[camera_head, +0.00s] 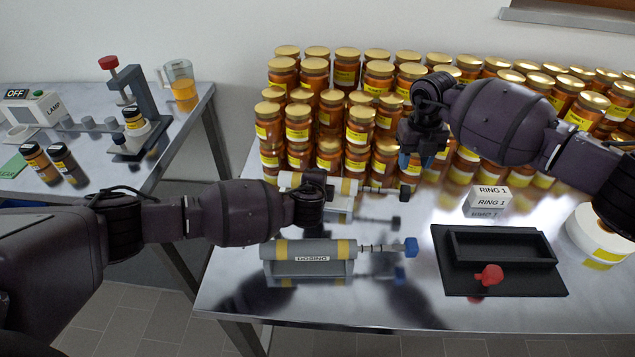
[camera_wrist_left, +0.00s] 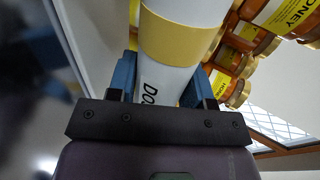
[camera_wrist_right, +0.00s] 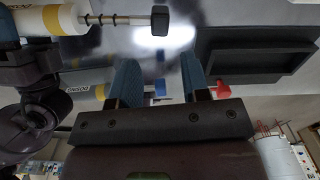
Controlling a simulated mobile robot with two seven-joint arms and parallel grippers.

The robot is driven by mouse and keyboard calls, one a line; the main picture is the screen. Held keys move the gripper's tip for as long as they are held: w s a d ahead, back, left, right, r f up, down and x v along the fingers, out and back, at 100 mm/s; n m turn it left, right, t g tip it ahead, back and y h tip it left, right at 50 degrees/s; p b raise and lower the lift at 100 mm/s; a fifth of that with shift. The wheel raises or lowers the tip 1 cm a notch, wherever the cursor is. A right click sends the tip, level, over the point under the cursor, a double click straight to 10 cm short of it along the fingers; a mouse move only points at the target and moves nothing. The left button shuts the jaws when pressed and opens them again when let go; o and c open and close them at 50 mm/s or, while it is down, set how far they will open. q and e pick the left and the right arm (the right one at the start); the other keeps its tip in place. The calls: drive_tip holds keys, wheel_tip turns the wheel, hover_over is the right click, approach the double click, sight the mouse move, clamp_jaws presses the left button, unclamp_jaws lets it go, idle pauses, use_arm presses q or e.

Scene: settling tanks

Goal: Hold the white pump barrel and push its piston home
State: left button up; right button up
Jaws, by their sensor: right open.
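The white pump barrel (camera_head: 349,187) with yellow bands lies level at the back of the steel table, over a pale cradle. Its piston rod sticks out to the right and ends in a black knob (camera_head: 393,194); the rod and knob (camera_wrist_right: 160,19) also show in the right wrist view. My left gripper (camera_head: 318,188) is around the barrel from above; in the left wrist view its blue fingers press both sides of the barrel (camera_wrist_left: 180,40), and the gripper hides part of it. My right gripper (camera_head: 412,160) is open and empty, above and right of the knob.
A grey pump (camera_head: 300,268) labelled DOSING, with a blue knob (camera_head: 411,247), lies in front. A black tray (camera_head: 450,275) with a red knob (camera_head: 489,275) is at right. Ring boxes (camera_head: 490,200) stand behind it. Stacked honey jars (camera_head: 330,105) line the back.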

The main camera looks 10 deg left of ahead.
sight(407, 189)
use_arm(q)
drive_tip(key=c, duration=0.5)
drive_tip(key=shift+c, duration=0.5)
use_arm(e)
drive_tip(key=o, duration=0.4)
drive_tip(key=shift+c, duration=0.2)
drive_tip(key=d+m+y, duration=0.4)
drive_tip(key=d+m, duration=0.1)
drive_tip(key=m, duration=0.9)
drive_tip(key=a+f+m, duration=0.1)
drive_tip(key=f+m, duration=0.1)
drive_tip(key=f, duration=0.1)
drive_tip(key=a+f+m, duration=0.2)
drive_tip(key=f, duration=0.1)
drive_tip(key=a+f+m, duration=0.2)
drive_tip(key=f, duration=0.2)
drive_tip(key=shift+m, duration=0.3)
drive_tip(key=shift+c, duration=0.4)
